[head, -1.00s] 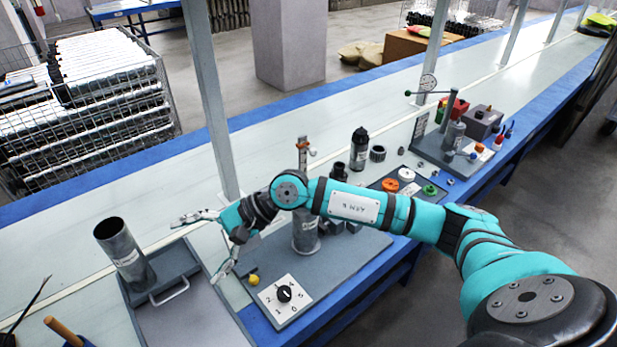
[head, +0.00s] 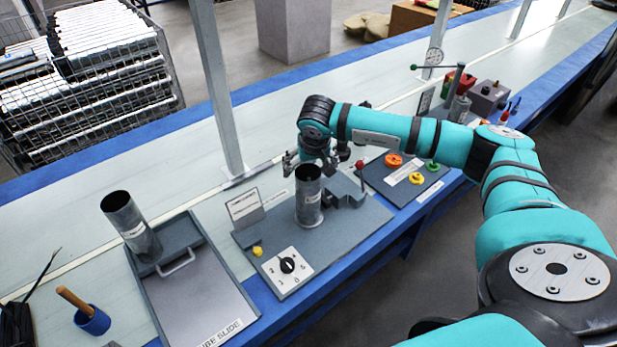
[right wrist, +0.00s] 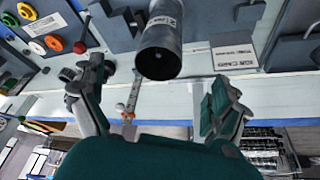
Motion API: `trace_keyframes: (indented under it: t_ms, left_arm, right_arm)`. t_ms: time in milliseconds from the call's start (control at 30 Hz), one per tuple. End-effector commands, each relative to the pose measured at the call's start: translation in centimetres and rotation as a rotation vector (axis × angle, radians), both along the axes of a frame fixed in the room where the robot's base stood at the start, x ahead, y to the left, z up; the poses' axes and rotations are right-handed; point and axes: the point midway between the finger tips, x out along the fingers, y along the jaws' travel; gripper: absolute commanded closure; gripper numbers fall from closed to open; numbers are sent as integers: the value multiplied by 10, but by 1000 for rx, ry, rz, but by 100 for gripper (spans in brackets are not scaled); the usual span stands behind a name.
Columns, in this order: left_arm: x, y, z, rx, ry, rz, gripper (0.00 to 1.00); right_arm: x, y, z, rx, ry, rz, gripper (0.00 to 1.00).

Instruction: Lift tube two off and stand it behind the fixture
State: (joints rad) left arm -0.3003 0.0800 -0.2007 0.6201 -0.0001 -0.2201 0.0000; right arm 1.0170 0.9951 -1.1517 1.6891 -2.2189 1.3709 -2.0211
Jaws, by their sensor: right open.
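One grey metal tube (head: 309,203) stands upright on the fixture plate (head: 345,229), beside a grey block with a red knob. A second grey tube (head: 130,228) stands in the tray at the left. I cannot read which tube is number two. My right gripper (head: 312,160) is just behind the fixture's tube, partly hidden by my own wrist. In the right wrist view the fingers (right wrist: 150,92) are spread wide and empty, with the near tube (right wrist: 161,42) beyond and between them, apart from both. My left gripper is not in view.
A small sign (head: 245,207) stands at the fixture's back left, and a dial plate (head: 287,268) is at its front. A plate with coloured rings (head: 405,172) lies to the right. An upright post (head: 216,90) rises behind. The bench behind the sign is clear.

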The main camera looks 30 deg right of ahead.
Motion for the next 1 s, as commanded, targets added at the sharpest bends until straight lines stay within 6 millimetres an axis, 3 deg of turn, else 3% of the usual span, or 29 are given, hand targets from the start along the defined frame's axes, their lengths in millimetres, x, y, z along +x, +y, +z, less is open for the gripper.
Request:
trace_keyframes:
  t_ms: [300, 500, 700, 1000]
  left_arm:
    - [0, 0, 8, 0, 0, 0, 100]
    - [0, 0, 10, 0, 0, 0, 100]
    - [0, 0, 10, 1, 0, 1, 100]
    - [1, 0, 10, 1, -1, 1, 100]
  right_arm:
    - [22, -10, -59, 2, 2, -3, 0]
    - [33, -14, -87, 2, 0, -1, 0]
    - [37, -17, -100, 2, 0, 0, 0]
    - [38, -17, -102, 2, -1, 0, 0]
